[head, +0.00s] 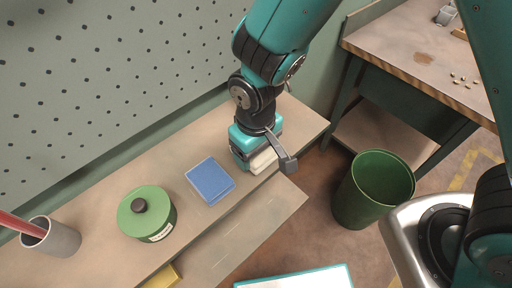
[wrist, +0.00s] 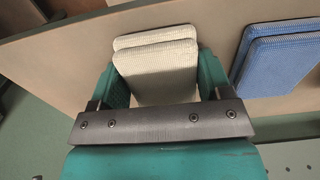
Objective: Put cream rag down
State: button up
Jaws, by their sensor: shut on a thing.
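The cream rag (head: 262,160) is a folded, woven cloth at the right part of the bench, just under my gripper (head: 258,158). In the wrist view the cream rag (wrist: 155,68) lies between the two teal fingers of my gripper (wrist: 160,80), which is shut on it. The rag is at or just above the bench top; I cannot tell if it touches. Part of it is hidden behind the gripper in the head view.
A folded blue rag (head: 209,181) lies left of the gripper on the bench (head: 100,207). A green lidded pot (head: 147,214) and a grey cup (head: 52,238) stand further left. A green bin (head: 373,190) stands on the floor at right. A pegboard wall (head: 100,80) rises behind.

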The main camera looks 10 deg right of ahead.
jog(key=shift+f, duration=0.25)
jog(key=o, duration=0.8)
notch_tip(320, 180, up, 12)
jog(key=b, duration=0.1)
jog(key=s+d+r+y, duration=0.2)
jog(key=s+d+r, duration=0.2)
jog(key=s, duration=0.1)
jog(key=s+d+r+y, duration=0.2)
jog(key=s+d+r, duration=0.3)
jog(key=shift+d+r, duration=0.1)
jog(key=shift+d, duration=0.2)
